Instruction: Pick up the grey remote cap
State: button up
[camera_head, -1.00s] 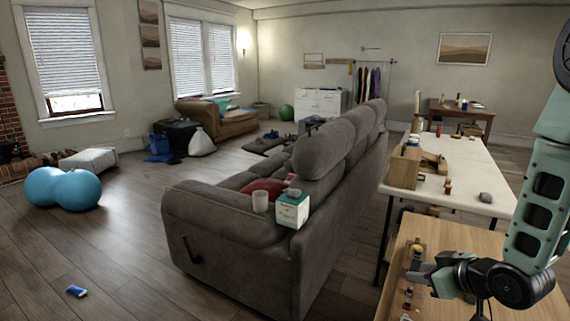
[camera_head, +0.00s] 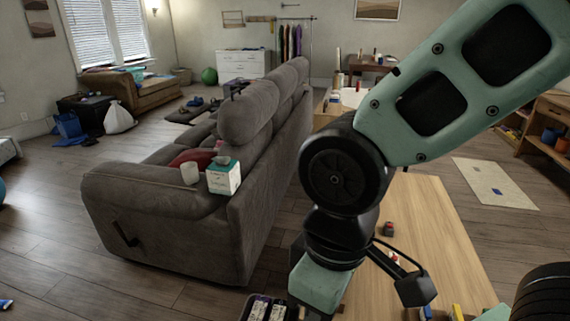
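I cannot make out the grey remote cap in the head view; it may be hidden behind my arm or outside the picture. A small dark and red item (camera_head: 388,229) lies on the wooden table (camera_head: 428,215), too small to name. My arm crosses the right half of the picture and covers much of this table. My gripper does not show; the arm runs down out of the bottom edge.
A grey sofa (camera_head: 165,230) stands left of the table, with a tissue box (camera_head: 223,178) and a white cup (camera_head: 190,173) on its arm. A beige mat (camera_head: 495,183) lies on the floor at right. Several small items sit at the bottom edge.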

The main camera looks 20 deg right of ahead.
aim_at(390, 233)
jog(key=z, duration=0.95)
jog(key=i+j+z, duration=0.2)
jog(key=i+j, duration=0.2)
